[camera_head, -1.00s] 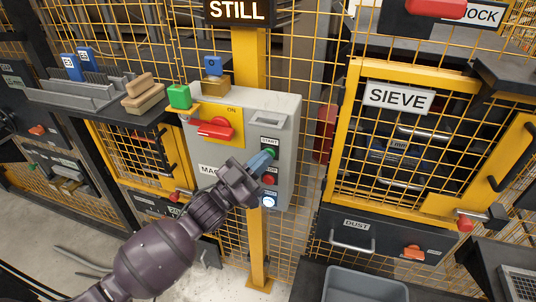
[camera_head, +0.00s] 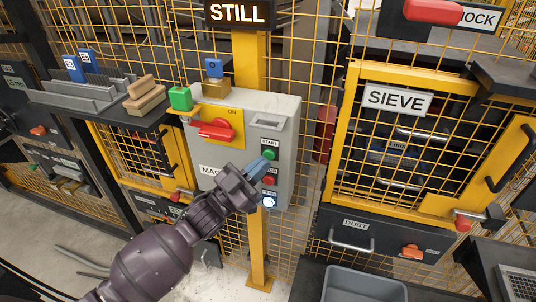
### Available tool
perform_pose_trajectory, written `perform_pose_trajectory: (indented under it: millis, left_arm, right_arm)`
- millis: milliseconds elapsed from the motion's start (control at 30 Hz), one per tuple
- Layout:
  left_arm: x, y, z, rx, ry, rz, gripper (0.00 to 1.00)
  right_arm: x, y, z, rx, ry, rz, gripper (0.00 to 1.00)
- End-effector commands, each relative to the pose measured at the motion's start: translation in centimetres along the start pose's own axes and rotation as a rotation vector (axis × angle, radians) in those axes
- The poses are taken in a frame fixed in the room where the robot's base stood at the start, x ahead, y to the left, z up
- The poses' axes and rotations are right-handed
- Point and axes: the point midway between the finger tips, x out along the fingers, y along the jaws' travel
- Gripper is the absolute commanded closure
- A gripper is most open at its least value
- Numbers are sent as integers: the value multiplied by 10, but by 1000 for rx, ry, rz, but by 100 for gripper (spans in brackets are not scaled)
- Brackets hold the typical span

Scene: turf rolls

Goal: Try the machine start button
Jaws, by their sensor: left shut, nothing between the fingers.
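The machine control box (camera_head: 288,125) is a grey panel on a yellow post. Its green start button (camera_head: 271,155) sits under a START label, above a red button (camera_head: 269,180) and a lit white-blue button (camera_head: 268,201). My left gripper (camera_head: 265,160) is shut and empty, its bluish fingertips just left of and below the green button. I cannot tell whether they touch it. A red rotary handle (camera_head: 214,128) lies across a yellow plate marked ON. The sign (camera_head: 238,13) above reads STILL. My right gripper is not in view.
Yellow mesh guarding surrounds the panel. A SIEVE door (camera_head: 397,99) with a yellow frame stands to the right, above a DUST drawer (camera_head: 355,232). A grey bin (camera_head: 364,285) is at the bottom. A shelf at left holds a green block (camera_head: 180,98) and wooden pieces (camera_head: 145,95).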

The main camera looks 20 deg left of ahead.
Motion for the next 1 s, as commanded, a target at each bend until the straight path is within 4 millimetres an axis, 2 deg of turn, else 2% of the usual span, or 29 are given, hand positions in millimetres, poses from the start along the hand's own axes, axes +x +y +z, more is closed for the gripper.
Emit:
perform_pose_trajectory:
  millis: [267, 800, 1000]
  left_arm:
    - [-2, 1, -1, 0, 0, 0, 100]
    - [-30, 22, -24, -1, 1, 0, 100]
    - [-35, 25, -25, 0, 0, 0, 100]
  right_arm:
    - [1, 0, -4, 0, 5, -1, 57]
    - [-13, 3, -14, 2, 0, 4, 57]
    - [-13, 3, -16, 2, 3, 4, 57]
